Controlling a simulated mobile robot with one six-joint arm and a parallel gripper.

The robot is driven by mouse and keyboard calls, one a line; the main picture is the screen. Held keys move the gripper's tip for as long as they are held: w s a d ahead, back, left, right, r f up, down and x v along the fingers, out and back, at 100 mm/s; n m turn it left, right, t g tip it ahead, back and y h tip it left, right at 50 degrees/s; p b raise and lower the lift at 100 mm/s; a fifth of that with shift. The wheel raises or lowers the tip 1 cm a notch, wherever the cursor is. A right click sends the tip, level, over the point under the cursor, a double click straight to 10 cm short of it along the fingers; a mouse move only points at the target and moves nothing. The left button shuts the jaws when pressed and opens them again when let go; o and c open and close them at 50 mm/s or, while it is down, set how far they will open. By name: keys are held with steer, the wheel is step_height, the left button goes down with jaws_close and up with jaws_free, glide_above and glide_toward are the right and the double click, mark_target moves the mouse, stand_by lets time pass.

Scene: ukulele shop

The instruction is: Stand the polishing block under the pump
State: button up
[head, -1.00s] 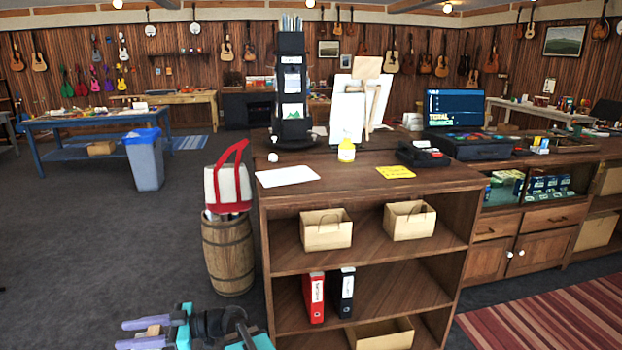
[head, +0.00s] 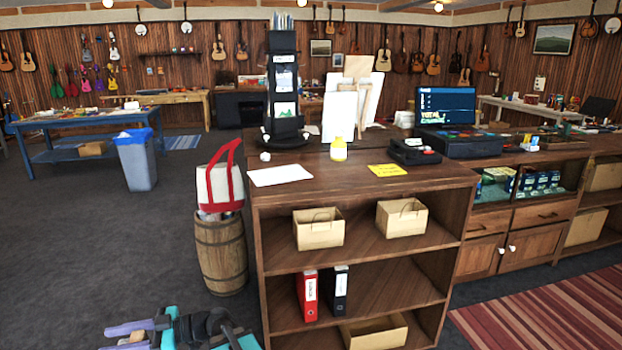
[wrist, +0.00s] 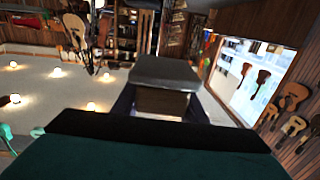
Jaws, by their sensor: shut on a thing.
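My gripper (head: 118,339) shows low in the head view, at the bottom edge left of the shelf, with its purple fingers pointing left. It is shut on the polishing block (head: 137,338), a small tan piece between the fingers. In the wrist view the block (wrist: 164,98) has a grey pad face and a tan-brown body, held beyond the dark gripper edge.
The wooden counter (head: 420,180) with open shelves stands in front. A white sheet (head: 280,175), yellow note (head: 387,170) and black display tower (head: 284,90) are on top. A barrel (head: 221,255) with a red-and-white bag (head: 220,188) stands left of it.

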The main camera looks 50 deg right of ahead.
steer(key=shift+d, duration=0.1)
steer(key=shift+w+d, duration=0.1)
steer(key=shift+d, duration=0.2)
steer(key=s+d+r+m+t+h+b, duration=0.1)
steer(key=d+r+m+t+h+b, duration=0.2)
steer(key=d, duration=0.9)
steer(key=s+d+r+m+t+h+b, duration=0.25)
steer(key=d+h, duration=0.25)
steer(key=d, duration=0.7)
steer(key=s+d+r+m+t+h+b, duration=0.1)
steer(key=d+r+m+t+h+b, duration=0.2)
steer(key=d, duration=0.9)
steer(key=s+d+r+m+g+h+b, duration=0.2)
steer(key=s+d+r+m+h, duration=0.3)
steer(key=s+d, duration=0.5)
steer(key=s+d+r+m+g+h+b, duration=0.2)
steer(key=s+d+r+m+h+b, duration=0.2)
steer(key=s+d+r+h, duration=0.5)
steer(key=s+d+r, duration=0.1)
steer(key=s+d, duration=0.1)
steer(key=s, duration=0.2)
steer(key=shift+r+m+b, duration=0.3)
steer(key=shift+r+m, duration=0.05)
steer(key=shift+r, duration=0.05)
